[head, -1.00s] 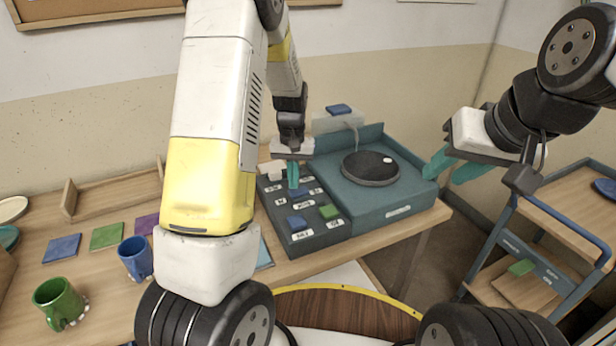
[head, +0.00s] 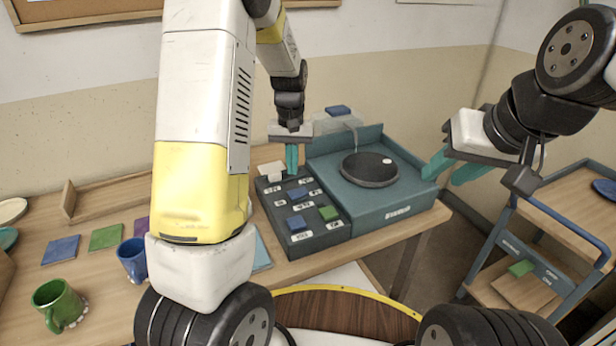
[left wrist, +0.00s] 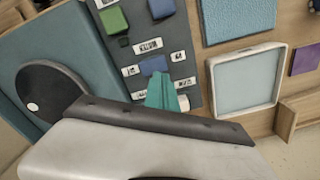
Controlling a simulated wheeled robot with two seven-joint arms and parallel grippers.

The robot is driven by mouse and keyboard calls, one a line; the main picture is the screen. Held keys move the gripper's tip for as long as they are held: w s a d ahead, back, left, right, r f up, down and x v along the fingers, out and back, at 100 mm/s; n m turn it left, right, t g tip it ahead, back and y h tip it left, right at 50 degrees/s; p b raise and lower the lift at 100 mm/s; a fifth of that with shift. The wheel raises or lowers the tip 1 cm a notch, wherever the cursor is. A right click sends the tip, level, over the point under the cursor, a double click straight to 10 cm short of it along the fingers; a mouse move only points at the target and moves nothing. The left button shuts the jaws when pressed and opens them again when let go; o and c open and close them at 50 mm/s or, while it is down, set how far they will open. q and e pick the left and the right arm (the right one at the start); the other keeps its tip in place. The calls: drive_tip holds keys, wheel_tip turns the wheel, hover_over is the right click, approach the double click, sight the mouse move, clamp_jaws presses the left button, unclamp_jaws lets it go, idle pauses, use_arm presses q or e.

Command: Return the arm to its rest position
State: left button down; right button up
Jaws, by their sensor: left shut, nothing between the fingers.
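My left gripper (head: 291,157) has teal fingers that are shut with nothing between them. It points down above the far part of the dark labelled panel (head: 318,246), and its arm crosses the left half of the head view. In the left wrist view the closed fingers (left wrist: 161,92) show over the same panel, beside a blue block (left wrist: 153,65). My right gripper (head: 452,168) is at the right of the head view, with its two teal fingers apart and empty, to the right of the teal station.
A teal station with a round dark disc (head: 369,169) adjoins the panel. Blue and green blocks (head: 328,213) sit on the panel. A blue mug (head: 133,262), a green mug (head: 58,303) and coloured tiles (head: 106,237) are at left. A blue-framed cart (head: 537,250) stands at right.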

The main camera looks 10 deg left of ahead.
use_arm(q)
drive_tip(key=s+r+t+h, duration=0.2)
drive_tip(key=s+r+t, duration=0.1)
drive_tip(key=s+r, duration=0.75)
drive_tip(key=s+d+r+t, duration=0.1)
drive_tip(key=s+r, duration=0.2)
drive_tip(key=s, duration=0.4)
drive_tip(key=s+d+r+m+t, duration=0.1)
drive_tip(key=s+r+t, duration=0.1)
drive_tip(key=s+r, duration=0.2)
drive_tip(key=s, duration=0.2)
drive_tip(key=shift+s+r, duration=0.25)
drive_tip(key=shift+s, duration=0.15)
drive_tip(key=shift+d, duration=0.1)
